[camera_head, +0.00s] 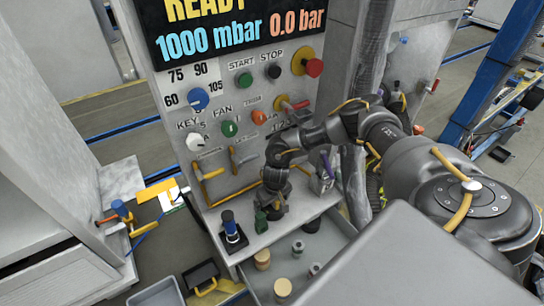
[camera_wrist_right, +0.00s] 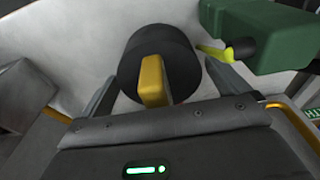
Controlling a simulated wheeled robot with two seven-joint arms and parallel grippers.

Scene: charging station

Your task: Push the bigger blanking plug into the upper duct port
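In the right wrist view a black round plug (camera_wrist_right: 183,72) with a yellow grip tab (camera_wrist_right: 152,80) lies between the fingers of my right gripper (camera_wrist_right: 165,92). The fingers are apart, one on each side of it, with a gap visible on the right. I take it for a blanking plug, but its size against another cannot be judged. In the head view my right gripper (camera_head: 274,194) points down over the panel's front ledge, and the arm hides most of the plug there. I cannot make out the upper duct port in either view. My left gripper is not in view.
A green connector (camera_wrist_right: 262,32) stands close to the right finger; it also shows in the head view (camera_head: 261,220). A blue-topped knob on a black base (camera_head: 232,234) is to the left. An open drawer below holds tan cylinders (camera_head: 262,260). The control panel (camera_head: 240,80) rises behind.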

